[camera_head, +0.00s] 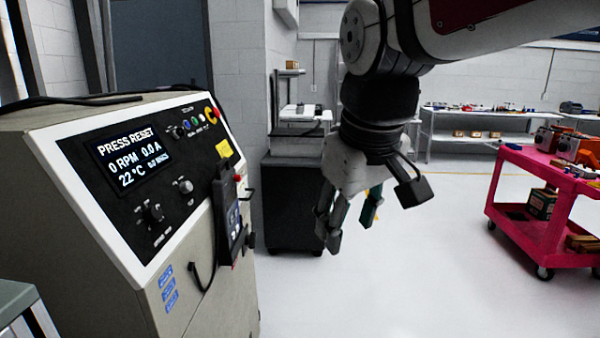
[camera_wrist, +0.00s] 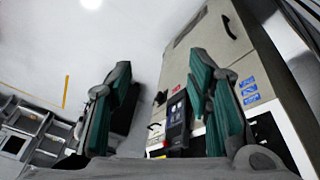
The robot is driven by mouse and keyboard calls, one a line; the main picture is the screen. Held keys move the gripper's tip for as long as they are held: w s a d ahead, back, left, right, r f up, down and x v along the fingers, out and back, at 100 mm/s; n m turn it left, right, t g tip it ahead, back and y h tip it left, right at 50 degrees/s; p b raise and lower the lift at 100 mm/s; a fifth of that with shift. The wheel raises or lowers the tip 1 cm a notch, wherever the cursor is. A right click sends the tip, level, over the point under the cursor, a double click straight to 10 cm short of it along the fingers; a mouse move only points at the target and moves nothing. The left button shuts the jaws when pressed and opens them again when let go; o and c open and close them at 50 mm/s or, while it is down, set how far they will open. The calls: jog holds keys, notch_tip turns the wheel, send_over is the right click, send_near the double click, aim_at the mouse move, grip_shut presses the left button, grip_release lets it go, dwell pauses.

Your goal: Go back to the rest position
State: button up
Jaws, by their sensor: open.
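My gripper (camera_head: 350,222) hangs from my arm in the head view, fingers pointing down, to the right of the control cabinet. Its fingers are apart with nothing between them. In the wrist view the two green-padded fingers of my gripper (camera_wrist: 160,112) stand well apart and empty. The control cabinet (camera_head: 215,290) stands at left with a sloped black panel. Its screen (camera_head: 130,157) reads "PRESS RESET", "0 RPM 0.0 A" and "22 °C". A dark handheld device (camera_head: 228,215) hangs at the panel's right edge; it also shows in the wrist view (camera_wrist: 177,122).
A pink cart (camera_head: 540,243) with boxes and tools stands at right. A dark cabinet (camera_head: 290,205) stands behind my gripper. Shelving and a bench (camera_head: 470,140) with small items line the back wall. The white floor (camera_head: 400,290) between control cabinet and cart is clear.

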jog(key=s+d+f+m, duration=0.3)
jog(key=s+d, duration=0.3)
jog(key=s, duration=0.1)
jog(key=s+d+f+m, duration=0.3)
jog(key=s+d+f, duration=0.1)
jog(key=s+d, duration=0.2)
jog(key=shift+s+d+f+t, duration=0.3)
jog(key=shift+s+t, duration=0.1)
jog(key=shift+s, duration=0.15)
